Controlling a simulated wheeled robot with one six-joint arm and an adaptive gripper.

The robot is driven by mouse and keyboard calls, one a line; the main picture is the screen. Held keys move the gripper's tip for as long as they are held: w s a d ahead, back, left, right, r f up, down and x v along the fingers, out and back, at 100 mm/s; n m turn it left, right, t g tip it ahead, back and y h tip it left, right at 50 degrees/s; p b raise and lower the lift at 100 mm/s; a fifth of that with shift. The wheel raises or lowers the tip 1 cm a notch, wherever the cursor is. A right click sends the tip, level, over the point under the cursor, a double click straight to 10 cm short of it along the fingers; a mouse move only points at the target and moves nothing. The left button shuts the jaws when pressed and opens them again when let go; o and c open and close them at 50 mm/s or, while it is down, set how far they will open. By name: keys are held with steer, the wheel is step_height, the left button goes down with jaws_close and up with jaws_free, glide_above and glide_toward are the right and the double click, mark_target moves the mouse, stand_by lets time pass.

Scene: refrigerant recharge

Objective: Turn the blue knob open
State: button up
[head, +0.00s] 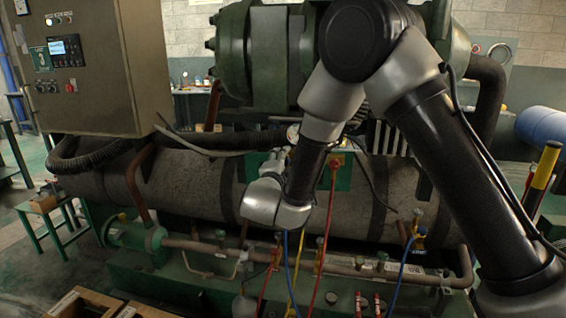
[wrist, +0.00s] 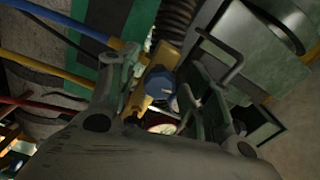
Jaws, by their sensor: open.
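The blue knob (wrist: 160,86) shows in the wrist view on a yellow valve body (wrist: 166,55), with a second yellow part and a round gauge (wrist: 163,122) close by. My gripper (wrist: 165,72) is open, with its fingers on either side of the knob in the picture. I cannot tell whether either finger touches the knob. In the head view my wrist hangs in front of the large horizontal tank (head: 190,182). The blue knob cannot be made out there.
Blue, yellow and red hoses (wrist: 45,66) run in from the left in the wrist view. In the head view, a red hose (head: 325,225) hangs beside my wrist. A control cabinet (head: 95,65) stands at the left, and valved pipes (head: 330,265) cross the front.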

steer(key=s+a, duration=0.2)
steer(key=s, duration=0.9)
steer(key=shift+s, duration=0.15)
steer(key=shift+a, duration=0.1)
